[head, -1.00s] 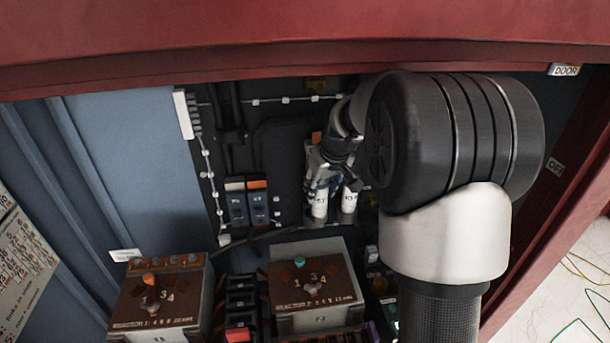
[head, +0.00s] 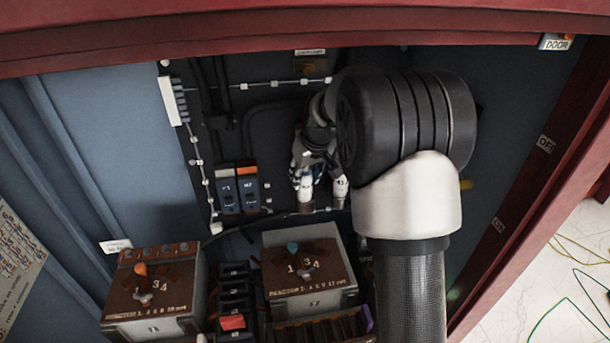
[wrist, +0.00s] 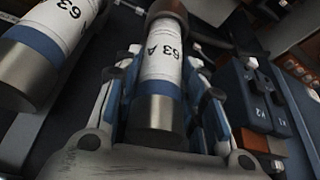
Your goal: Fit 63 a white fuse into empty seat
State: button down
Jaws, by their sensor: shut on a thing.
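My gripper (head: 312,165) is shut on a white 63 A fuse (wrist: 162,80) with a blue band and metal end caps. In the wrist view the fuse lies between the fingers, its near cap close to the palm. In the head view this fuse (head: 305,188) is the left one of a pair, at the dark back panel. A second white 63 A fuse (wrist: 48,50) is beside it, apart from the fingers; it is the right one in the head view (head: 340,187). The far end of the held fuse is partly hidden, and I cannot tell whether it is seated.
Two blue breakers (head: 238,189) stand left of the fuses. Two brown-topped selector boxes (head: 155,295) (head: 308,275) and a column of black switches (head: 233,290) are in front. Red cabinet edges (head: 300,45) frame the top and right. My arm hides the panel's right part.

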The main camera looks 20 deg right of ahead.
jog(key=c, duration=1)
grip_release()
jog(key=shift+f, duration=0.1)
jog(key=shift+c, duration=0.2)
jog(key=p+v, duration=0.2)
jog(key=v, duration=0.6)
jog(key=shift+f, duration=0.1)
